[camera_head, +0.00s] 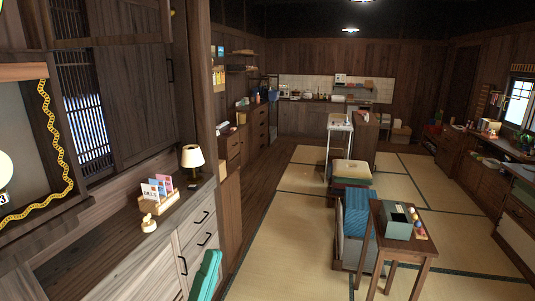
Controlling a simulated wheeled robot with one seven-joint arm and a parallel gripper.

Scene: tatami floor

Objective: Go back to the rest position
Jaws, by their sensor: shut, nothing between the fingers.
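My gripper and arm do not show clearly in the head view, so I cannot see the gripper's pose or what is near it. The task names no object. The view looks down a long room with a tatami floor (270,240).
On the left, a wooden cabinet (190,240) bears a small lamp (192,157) and a card holder (158,195). A small table (412,248) with a green-grey box (397,222) stands at front right.

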